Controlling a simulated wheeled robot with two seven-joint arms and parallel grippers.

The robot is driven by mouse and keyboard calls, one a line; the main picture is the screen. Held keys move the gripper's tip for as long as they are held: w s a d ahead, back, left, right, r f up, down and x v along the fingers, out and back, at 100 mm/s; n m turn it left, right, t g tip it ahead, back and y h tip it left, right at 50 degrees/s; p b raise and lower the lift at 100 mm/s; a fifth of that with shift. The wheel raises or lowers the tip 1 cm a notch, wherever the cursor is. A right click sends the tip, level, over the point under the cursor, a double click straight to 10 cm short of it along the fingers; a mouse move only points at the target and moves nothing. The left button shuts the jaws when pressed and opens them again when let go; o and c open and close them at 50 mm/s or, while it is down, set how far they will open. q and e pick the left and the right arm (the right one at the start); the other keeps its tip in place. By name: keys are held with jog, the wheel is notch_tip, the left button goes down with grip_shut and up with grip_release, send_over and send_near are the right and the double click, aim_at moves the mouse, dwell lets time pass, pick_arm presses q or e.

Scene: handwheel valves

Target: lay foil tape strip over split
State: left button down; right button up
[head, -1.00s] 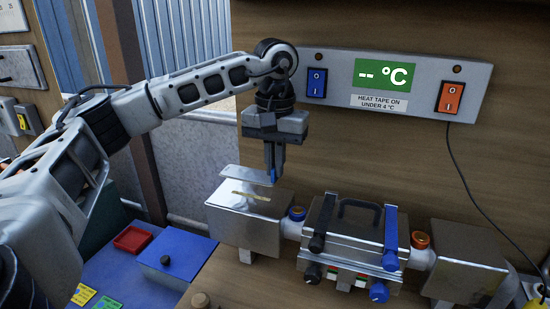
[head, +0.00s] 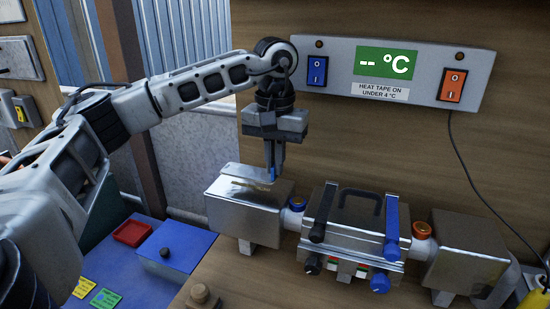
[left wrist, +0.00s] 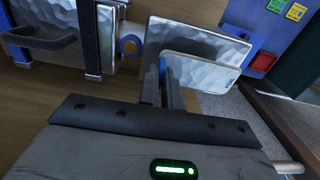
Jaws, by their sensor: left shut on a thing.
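My left gripper (head: 272,176) points straight down at the back right of the left metal box's (head: 236,215) top. It is shut on the foil tape strip (left wrist: 208,70), holding it by a small blue tab (left wrist: 163,66). In the left wrist view the strip is a shiny silver piece with rounded corners, beside the fingers and over the box. In the head view it is hard to tell from the box's silver top; contact is unclear. The split (head: 248,187) shows as a ragged tan line on the box top. My right gripper is not in view.
A silver centre box (head: 350,228) with blue and black levers joins the left box by a pipe. Another metal box (head: 465,255) stands right. A blue case (head: 175,250) and red tray (head: 132,233) are at left. A control panel (head: 420,75) hangs behind.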

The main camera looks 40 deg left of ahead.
aim_at(275, 177)
pick_arm(q)
jog(key=shift+f+b, duration=0.65)
jog(key=shift+f, duration=0.5)
jog(key=shift+f+b, duration=0.4)
jog(key=shift+f, duration=0.25)
jog(key=c, duration=1.5)
grip_release()
